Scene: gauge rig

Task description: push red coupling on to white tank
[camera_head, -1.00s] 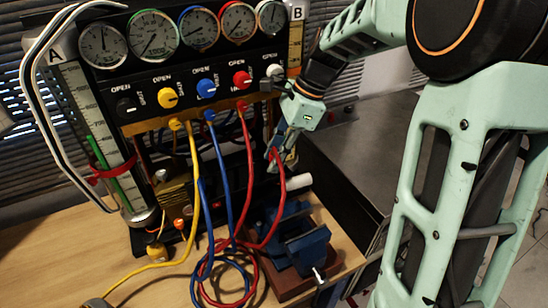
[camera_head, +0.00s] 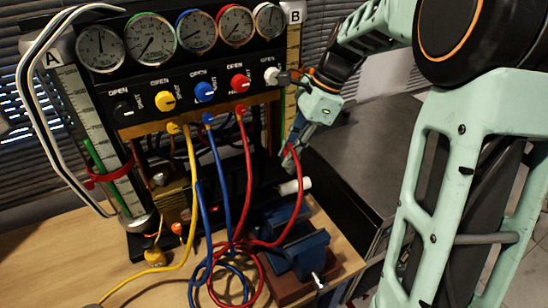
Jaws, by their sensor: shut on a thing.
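My gripper (camera_head: 299,142) is shut on the upper end of the red hose, at the right side of the gauge panel. The red coupling at that hose end is mostly hidden by the fingers, so its exact tilt cannot be told. The red hose (camera_head: 279,225) hangs down from the gripper, loops on the bench and rises to the red port under the panel. A small white cylinder (camera_head: 294,186), possibly the white tank, lies below the gripper and just above the blue vise. The coupling is apart from it.
The blue vise (camera_head: 300,252) stands at the bench's right edge. Yellow (camera_head: 194,190) and blue hoses (camera_head: 222,165) hang left of the red one. The gauge panel (camera_head: 135,80) stands behind. A dark cabinet top (camera_head: 350,150) lies right of the gripper.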

